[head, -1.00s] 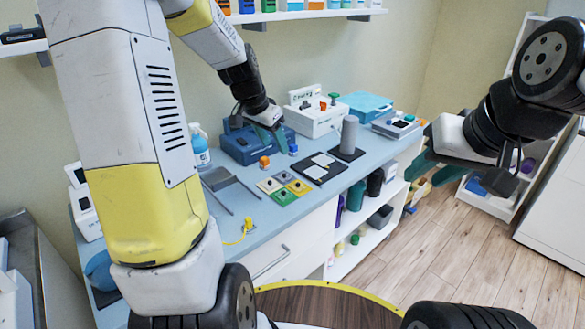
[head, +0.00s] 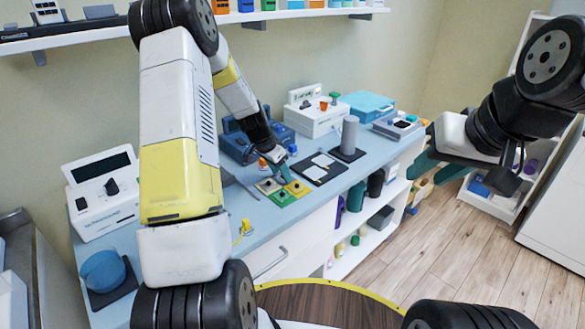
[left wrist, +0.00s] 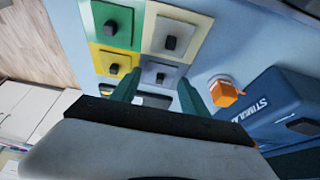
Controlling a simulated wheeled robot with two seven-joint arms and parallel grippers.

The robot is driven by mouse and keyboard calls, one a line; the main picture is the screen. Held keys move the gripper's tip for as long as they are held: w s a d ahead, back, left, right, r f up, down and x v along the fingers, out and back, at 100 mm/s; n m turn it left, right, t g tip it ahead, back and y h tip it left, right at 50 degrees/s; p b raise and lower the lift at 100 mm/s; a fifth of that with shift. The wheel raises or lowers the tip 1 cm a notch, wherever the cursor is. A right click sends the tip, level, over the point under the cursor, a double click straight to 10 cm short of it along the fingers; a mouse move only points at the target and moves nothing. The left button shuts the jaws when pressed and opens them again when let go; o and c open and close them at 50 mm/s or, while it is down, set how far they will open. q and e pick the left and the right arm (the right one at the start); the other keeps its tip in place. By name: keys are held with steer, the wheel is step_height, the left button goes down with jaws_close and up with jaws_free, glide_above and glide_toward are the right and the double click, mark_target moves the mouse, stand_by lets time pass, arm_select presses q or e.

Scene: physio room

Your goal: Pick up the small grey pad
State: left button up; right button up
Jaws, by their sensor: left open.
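The small grey pad (left wrist: 160,76) with a dark knob lies on the counter in the left wrist view, between and just beyond my left fingertips. In the head view my left gripper (head: 282,172) covers it. My left gripper is open and empty above it; its two green fingers show in the left wrist view (left wrist: 158,90). My right gripper (head: 437,168) is open and empty, out past the counter's right side.
A blue case (left wrist: 280,105) and an orange-topped block (left wrist: 226,93) are close to the left gripper. A black tray with white cards (head: 318,168) and a grey cylinder (head: 349,133) stand to the right. A white device (head: 104,194) stands at the counter's left end.

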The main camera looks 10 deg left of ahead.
mark_target(279, 181)
arm_select(q)
steer(key=shift+f, duration=0.1)
steer(key=c, duration=0.8)
steer(key=shift+w, duration=0.1)
steer(key=shift+c, duration=0.2)
steer(key=shift+r, duration=0.6)
step_height(279, 181, up, 2)
steer(key=shift+r, duration=0.1)
steer(key=shift+s+a+r, duration=0.1)
steer(key=shift+s+r, duration=0.05)
steer(key=shift+s, duration=0.45)
steer(key=s, duration=0.5)
steer(key=s+a+r, duration=0.1)
steer(key=s, duration=0.8)
steer(key=shift+s+a+r, duration=0.15)
steer(key=shift+s+a, duration=0.2)
steer(key=shift+s, duration=0.05)
